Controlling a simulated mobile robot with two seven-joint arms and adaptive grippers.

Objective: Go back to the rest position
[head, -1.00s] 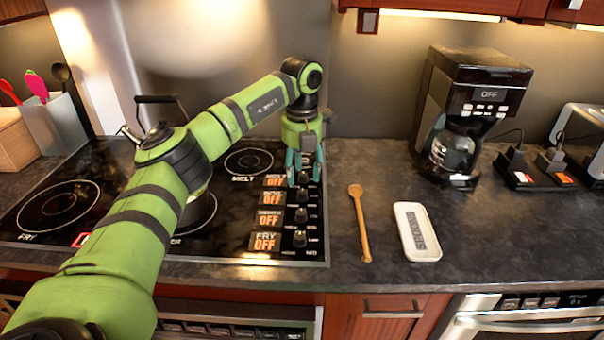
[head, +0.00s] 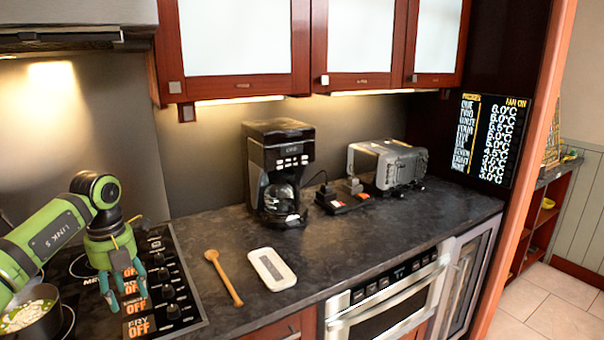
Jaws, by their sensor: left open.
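My left gripper (head: 125,287) hangs over the stove's control panel at the lower left of the head view. Its teal fingers point down, spread apart, with nothing between them. Orange OFF labels and dark knobs (head: 168,291) show around and beside the fingers. I cannot tell whether the fingertips touch the panel. My left arm reaches in from the left edge. My right gripper is not in view.
A pot with food (head: 30,312) stands on the stove below my left arm. A coffee maker (head: 279,172) and toaster (head: 388,164) stand behind. Cabinets hang above.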

